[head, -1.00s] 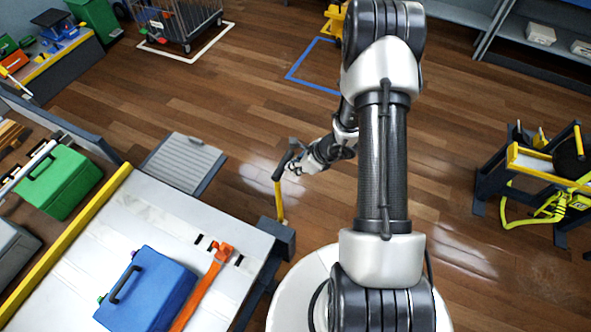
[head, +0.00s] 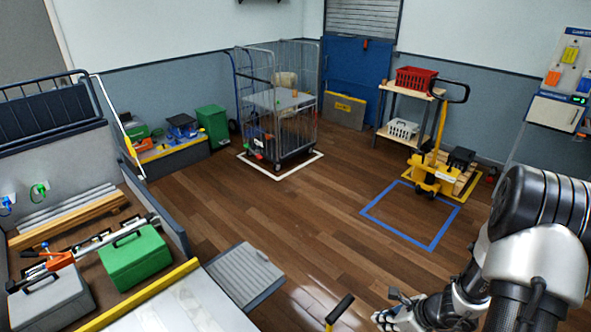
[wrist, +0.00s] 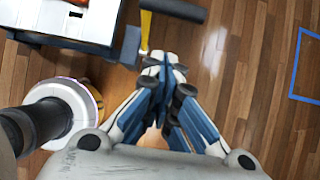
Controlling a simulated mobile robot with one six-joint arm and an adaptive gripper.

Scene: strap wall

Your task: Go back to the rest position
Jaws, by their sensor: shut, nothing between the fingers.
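My gripper (wrist: 168,75) is shut and empty in the wrist view, with bare wooden floor below it. Its fingertips are close to a yellow post with a dark handle (wrist: 168,10), but I cannot tell the distance. In the head view my gripper (head: 384,318) is low at the right, partly cut by the bottom edge. The yellow post with its dark handle (head: 340,308) stands to its left there. My folded arm fills the lower right corner.
A blue floor outline (head: 378,222) lies ahead, beside a yellow pallet jack (head: 436,175). A wire cage cart (head: 280,120) stands further back. A green case (head: 135,262) and a grey case (head: 50,303) are at the left. The middle floor is clear.

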